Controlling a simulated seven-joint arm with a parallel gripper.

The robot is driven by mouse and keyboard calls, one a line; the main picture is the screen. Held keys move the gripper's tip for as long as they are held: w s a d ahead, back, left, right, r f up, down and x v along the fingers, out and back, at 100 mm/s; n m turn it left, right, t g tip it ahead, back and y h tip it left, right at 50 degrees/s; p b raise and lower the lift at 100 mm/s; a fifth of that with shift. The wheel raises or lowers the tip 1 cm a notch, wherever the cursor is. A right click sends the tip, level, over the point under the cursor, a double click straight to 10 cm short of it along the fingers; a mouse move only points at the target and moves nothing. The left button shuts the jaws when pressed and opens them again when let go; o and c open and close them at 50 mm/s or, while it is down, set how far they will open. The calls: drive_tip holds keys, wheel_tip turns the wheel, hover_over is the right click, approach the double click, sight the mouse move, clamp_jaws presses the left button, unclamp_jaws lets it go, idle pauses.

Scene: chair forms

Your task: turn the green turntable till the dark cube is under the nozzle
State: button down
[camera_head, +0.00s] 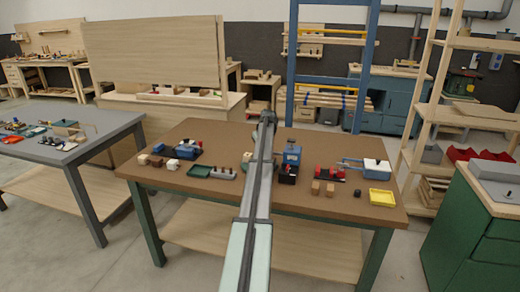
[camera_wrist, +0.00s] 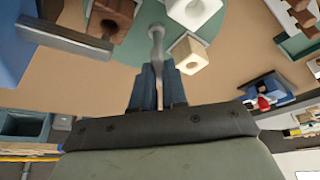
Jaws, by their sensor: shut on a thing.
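In the wrist view the green turntable (camera_wrist: 225,22) fills the top middle, partly cut off by the frame edge. The dark brown cube (camera_wrist: 112,15) is at its left side, with two white cubes (camera_wrist: 190,50) farther right. A grey upright peg (camera_wrist: 156,38) stands at the turntable; my gripper (camera_wrist: 158,82) is shut on it. A blue block (camera_wrist: 22,45) at the left carries a grey arm (camera_wrist: 65,38) ending near the dark cube. I cannot make out the nozzle tip or whether the cube is under it. In the head view my arm hides most of the turntable.
On the brown table (camera_head: 220,200), white blocks (camera_head: 173,165) and a green tray (camera_head: 199,171) lie left of my arm. A blue-and-white item (camera_head: 375,168) and a yellow tray (camera_head: 382,197) are at the right. The table's front strip is mostly clear.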

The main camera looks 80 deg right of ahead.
drive_tip(key=shift+n, duration=0.3)
idle(0.5)
drive_tip(key=c, duration=1.2)
unclamp_jaws()
drive_tip(key=shift+o, duration=0.2)
drive_tip(key=v, duration=1.3)
drive_tip(key=shift+s+r, duration=0.25)
drive_tip(key=shift+r, duration=0.15)
